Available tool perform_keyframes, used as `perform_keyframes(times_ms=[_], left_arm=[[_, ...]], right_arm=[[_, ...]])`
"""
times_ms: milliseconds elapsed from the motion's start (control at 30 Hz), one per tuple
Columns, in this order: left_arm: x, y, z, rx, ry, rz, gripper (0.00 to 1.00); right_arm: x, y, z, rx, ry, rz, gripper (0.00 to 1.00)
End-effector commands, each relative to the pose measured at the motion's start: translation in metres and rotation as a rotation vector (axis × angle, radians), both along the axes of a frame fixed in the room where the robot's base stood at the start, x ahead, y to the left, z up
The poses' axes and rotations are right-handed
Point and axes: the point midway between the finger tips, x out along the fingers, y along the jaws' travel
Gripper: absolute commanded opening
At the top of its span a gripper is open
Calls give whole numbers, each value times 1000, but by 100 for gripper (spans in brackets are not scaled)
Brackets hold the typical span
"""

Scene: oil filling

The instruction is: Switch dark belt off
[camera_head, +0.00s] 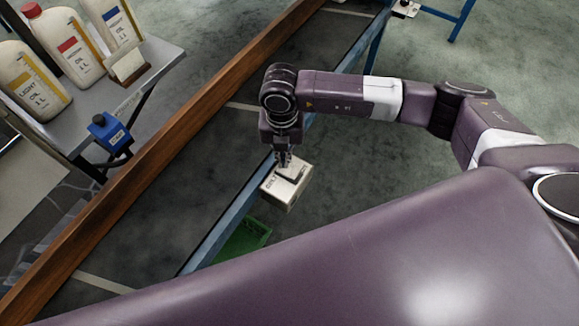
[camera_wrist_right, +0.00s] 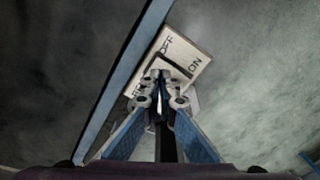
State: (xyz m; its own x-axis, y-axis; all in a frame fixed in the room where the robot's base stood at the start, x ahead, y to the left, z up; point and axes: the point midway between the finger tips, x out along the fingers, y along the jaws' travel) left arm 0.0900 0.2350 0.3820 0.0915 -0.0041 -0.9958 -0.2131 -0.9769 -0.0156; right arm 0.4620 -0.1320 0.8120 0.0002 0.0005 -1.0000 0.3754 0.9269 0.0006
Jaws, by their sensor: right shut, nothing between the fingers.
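The switch box (camera_head: 283,187) is a pale box fixed at the blue edge of the dark belt (camera_head: 205,150). In the right wrist view the switch box (camera_wrist_right: 196,52) has a rocker and the words OFF and ON. My right gripper (camera_head: 283,162) points down over the switch box. In the right wrist view its shut fingertips (camera_wrist_right: 161,78) are at the rocker and hide part of it. I cannot tell whether they touch it, or which way the rocker is tilted. My left gripper is not in view.
A brown wooden rail (camera_head: 160,150) runs along the belt's far side. Beyond it a grey table (camera_head: 165,52) holds several oil bottles (camera_head: 62,45). A blue labelled device (camera_head: 106,130) is at the table's edge. A green crate (camera_head: 243,240) is below the belt's near edge.

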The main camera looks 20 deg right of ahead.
Motion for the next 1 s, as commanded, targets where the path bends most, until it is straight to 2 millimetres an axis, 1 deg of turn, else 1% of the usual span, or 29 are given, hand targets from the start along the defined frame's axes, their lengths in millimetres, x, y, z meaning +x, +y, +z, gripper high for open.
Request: perform_keyframes(times_ms=[33,600,1000], left_arm=[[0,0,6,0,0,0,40],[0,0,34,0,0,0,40],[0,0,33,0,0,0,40]], right_arm=[[0,0,8,1,-1,0,0],[0,0,51,-1,1,0,0],[0,0,51,-1,0,0,0]])
